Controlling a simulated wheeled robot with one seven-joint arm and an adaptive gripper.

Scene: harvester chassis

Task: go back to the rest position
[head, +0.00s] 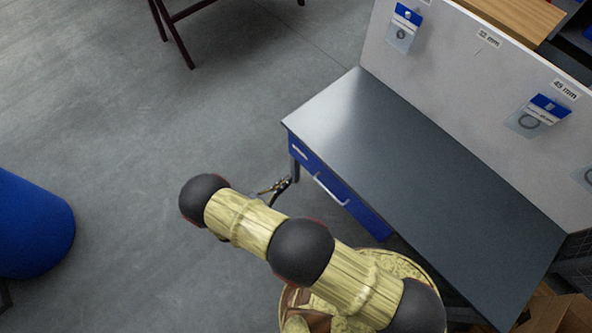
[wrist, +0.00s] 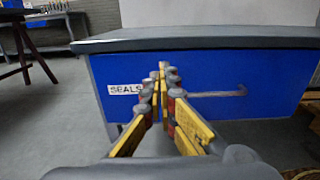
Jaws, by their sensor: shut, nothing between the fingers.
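My gripper (wrist: 163,72) is shut and empty in the wrist view, its yellow and grey fingers meeting in front of a blue drawer (wrist: 255,82). The drawer has a white "SEALS" label and a grey handle, and it looks closed. In the head view my gripper (head: 284,184) shows small and dark beyond my arm, left of the same drawer (head: 345,196). My arm stretches from the lower right towards the upper left, and partly hides the gripper. I cannot tell the exact gap between the fingertips and the drawer front.
A workbench with a bare grey top (head: 420,150) stands at the right. Its white back panel (head: 450,65) carries hanging seal packets (head: 538,115). A blue rounded object (head: 30,225) is at the left edge. A dark-legged stand (head: 185,35) is at the top. The grey floor between is clear.

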